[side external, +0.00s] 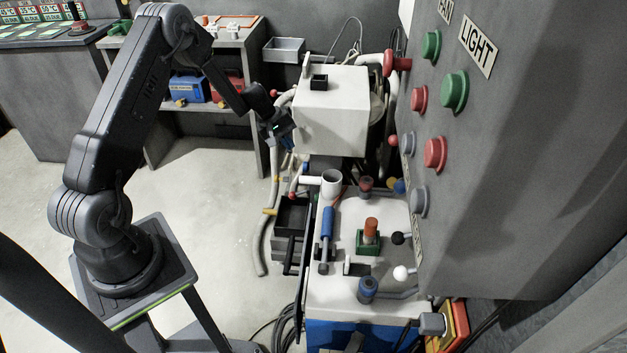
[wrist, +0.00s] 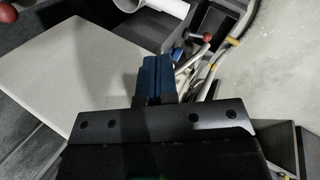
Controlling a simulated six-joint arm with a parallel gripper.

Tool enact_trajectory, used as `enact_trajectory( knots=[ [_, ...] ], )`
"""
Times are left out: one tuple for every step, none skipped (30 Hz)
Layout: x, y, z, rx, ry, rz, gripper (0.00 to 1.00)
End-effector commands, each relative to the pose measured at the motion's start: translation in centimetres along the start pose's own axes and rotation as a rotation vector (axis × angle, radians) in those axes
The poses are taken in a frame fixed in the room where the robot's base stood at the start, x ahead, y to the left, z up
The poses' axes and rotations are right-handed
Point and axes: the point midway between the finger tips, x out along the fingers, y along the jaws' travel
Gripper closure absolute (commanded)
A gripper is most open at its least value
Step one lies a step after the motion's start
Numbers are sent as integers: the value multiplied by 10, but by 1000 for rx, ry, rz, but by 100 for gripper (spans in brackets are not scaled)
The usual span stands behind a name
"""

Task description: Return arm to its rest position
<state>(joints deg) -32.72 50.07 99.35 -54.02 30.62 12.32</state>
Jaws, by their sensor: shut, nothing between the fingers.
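My gripper (side external: 288,143) is in mid-air, just left of the white box-shaped oven unit (side external: 335,118), and points down. In the wrist view its two blue fingers (wrist: 157,76) are pressed together with nothing between them. The arm is raised and bent, reaching right from its stand. The top of the white unit also shows in the wrist view (wrist: 65,75), to the left of the fingers. Whether the gripper touches the unit's side cannot be told.
A grey panel (side external: 505,130) with red and green buttons fills the right. Below the unit is a white bench (side external: 335,285) with levers and a white cup (side external: 331,182). Hoses (side external: 266,235) hang near the gripper. The floor (side external: 200,200) between stand and bench is clear.

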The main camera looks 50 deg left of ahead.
Motion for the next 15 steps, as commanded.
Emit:
enact_trajectory(
  knots=[
    [-24,22,18,81,2,4,100],
    [-35,32,29,123,0,3,100],
    [-51,44,44,176,-2,3,100],
    [-63,53,56,217,-4,2,100],
    [-74,60,69,255,-4,0,100],
    [-89,68,86,306,-5,-2,100],
    [-100,74,98,344,-5,-5,100],
    [-111,79,111,384,-4,-7,100],
    [-126,83,128,434,-3,-11,100],
    [-136,86,141,471,-2,-15,100],
    [-147,88,154,507,2,-18,100],
    [-160,89,171,557,5,-24,100],
    [-170,89,183,594,9,-28,100],
    [-179,88,196,629,13,-33,100],
    [-191,86,212,677,19,-40,100]
  ],
)
